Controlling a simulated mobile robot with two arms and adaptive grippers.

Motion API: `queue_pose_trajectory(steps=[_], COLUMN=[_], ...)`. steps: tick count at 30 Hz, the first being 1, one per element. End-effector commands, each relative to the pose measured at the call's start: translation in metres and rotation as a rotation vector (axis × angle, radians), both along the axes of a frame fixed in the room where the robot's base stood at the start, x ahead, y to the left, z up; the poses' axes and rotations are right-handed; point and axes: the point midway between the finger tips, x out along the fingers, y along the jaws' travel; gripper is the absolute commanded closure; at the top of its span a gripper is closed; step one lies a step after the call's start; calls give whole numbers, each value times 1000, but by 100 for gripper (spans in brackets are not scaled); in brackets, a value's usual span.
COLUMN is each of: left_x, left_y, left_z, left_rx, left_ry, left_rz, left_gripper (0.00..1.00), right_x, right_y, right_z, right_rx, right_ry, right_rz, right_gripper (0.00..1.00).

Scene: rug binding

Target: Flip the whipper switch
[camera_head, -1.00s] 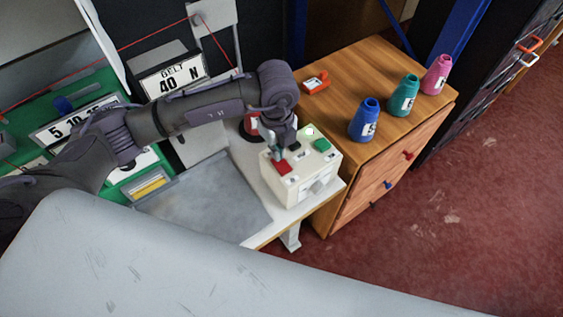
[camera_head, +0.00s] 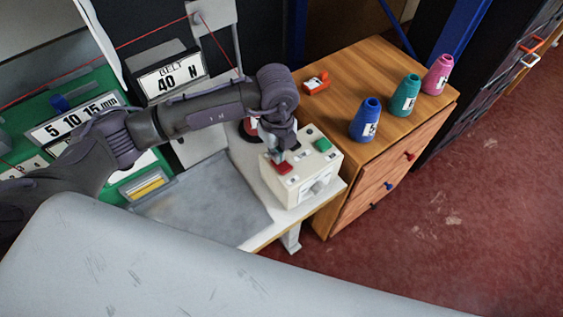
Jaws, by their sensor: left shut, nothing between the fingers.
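A cream control box (camera_head: 322,165) stands at the right end of the white worktop. Its top has a red button (camera_head: 284,168), a green button (camera_head: 323,144) and small dark switches with labels too small to read. I cannot tell which one is the whipper switch. A pale fitting (camera_head: 317,188) is on the box's front face. My left gripper (camera_head: 277,157) is shut and empty, pointing down over the back left part of the box top, just behind the red button. It hides part of the panel, and contact cannot be told. My right gripper is not in view.
A grey plate (camera_head: 205,200) lies left of the box. Red floor is open at the right.

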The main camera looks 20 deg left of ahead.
Motion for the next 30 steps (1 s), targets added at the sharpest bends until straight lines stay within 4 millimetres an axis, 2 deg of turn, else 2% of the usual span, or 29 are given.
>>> queue_pose_trajectory(steps=[5,30], left_x=[-1,0], left_y=[-1,0], left_z=[4,69], left_rx=[-1,-1], left_ry=[2,1], left_rz=[-1,-1], left_gripper=[100,100], right_x=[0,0], right_y=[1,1], right_z=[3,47], right_rx=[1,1], right_ry=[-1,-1], right_rz=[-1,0], right_gripper=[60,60])
